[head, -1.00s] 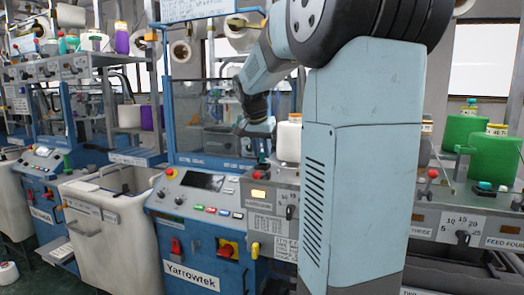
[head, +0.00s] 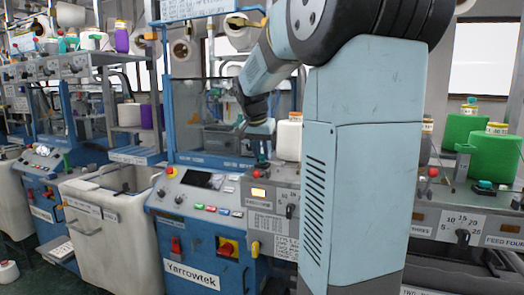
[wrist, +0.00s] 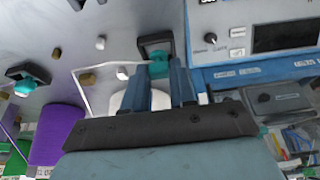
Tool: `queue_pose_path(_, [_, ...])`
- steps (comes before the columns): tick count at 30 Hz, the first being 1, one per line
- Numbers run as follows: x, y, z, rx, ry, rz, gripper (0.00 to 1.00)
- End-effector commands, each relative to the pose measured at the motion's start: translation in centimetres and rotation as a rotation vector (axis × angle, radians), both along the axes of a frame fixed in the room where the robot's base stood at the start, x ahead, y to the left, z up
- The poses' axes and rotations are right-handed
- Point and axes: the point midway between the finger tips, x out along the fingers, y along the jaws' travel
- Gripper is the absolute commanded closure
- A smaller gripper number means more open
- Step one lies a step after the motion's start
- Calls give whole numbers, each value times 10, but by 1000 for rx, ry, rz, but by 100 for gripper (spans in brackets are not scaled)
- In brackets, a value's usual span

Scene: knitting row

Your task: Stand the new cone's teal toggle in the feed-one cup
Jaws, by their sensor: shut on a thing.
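My gripper (wrist: 158,78) is shut on a teal toggle (wrist: 158,68), which shows between its fingertips in the wrist view. A dark square cup (wrist: 154,43) is right at the toggle's far end. I cannot tell whether the toggle is inside the cup or just over it. A white cone (wrist: 160,99) shows behind the fingers. In the head view my gripper (head: 259,128) hangs over the machine's grey ledge, just left of a white cone (head: 289,138). The toggle and cup are not clear in that view.
In the wrist view another teal toggle (wrist: 28,86) sits at a dark cup on the left, near a purple cone (wrist: 60,134). Green cones (head: 494,155) stand on the right in the head view.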

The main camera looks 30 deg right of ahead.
Motion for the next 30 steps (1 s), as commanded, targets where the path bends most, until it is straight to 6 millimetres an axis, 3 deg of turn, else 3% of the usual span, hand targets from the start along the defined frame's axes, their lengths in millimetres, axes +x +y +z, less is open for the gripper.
queue_pose_path(23, [0, 1, -11, 1, 1, 1, 91])
queue_pose_path(24, [0, 1, -11, 1, 1, 1, 70])
queue_pose_path(30, [0, 1, -12, 1, 2, 1, 51])
